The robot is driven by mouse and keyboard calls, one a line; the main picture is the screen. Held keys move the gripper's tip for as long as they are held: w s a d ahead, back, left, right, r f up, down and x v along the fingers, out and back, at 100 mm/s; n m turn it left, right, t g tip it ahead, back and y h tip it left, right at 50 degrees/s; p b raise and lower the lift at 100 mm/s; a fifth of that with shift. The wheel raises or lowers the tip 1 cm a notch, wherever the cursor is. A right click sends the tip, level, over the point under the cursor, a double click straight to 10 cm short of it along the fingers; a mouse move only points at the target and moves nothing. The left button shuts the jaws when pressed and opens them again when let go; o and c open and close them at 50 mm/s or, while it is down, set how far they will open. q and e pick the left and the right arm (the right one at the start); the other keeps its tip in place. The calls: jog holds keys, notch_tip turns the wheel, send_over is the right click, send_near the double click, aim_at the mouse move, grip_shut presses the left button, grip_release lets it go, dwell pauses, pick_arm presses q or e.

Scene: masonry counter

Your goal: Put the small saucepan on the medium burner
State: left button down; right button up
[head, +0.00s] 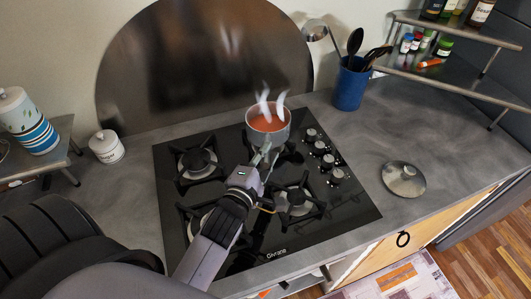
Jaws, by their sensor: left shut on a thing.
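The small saucepan (283,136) is a grey metal pan with orange-red contents and white steam rising from it. It is at the back right of the black gas hob (240,262), above or on the back right burner, which it partly hides. I cannot tell whether it rests on the grate. My left gripper (264,160) is in front of the pan and shut on its handle, which is mostly hidden by the fingers. Other burners show at the back left (197,163) and front right (295,200). My arm partly covers the front left burner. My right gripper is not in view.
A round metal lid (404,179) lies on the grey counter right of the hob. A blue utensil pot (349,86) stands behind it, near a spice shelf (450,72). A white lidded jar (106,147) stands left of the hob. Hob knobs (323,156) are close right of the pan.

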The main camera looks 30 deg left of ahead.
pick_arm(q)
jog(key=shift+f, duration=0.2)
dwell(0.9)
jog(key=c, duration=1.5)
grip_release()
jog(key=shift+o, duration=0.4)
jog(key=shift+f, duration=0.1)
jog(key=shift+s+f, duration=0.1)
jog(key=shift+f, duration=0.1)
jog(key=s+d+r, duration=0.1)
jog(key=s, duration=1)
jog(key=shift+s+r, duration=0.35)
jog(key=shift+r, duration=0.05)
jog(key=shift+d, duration=0.1)
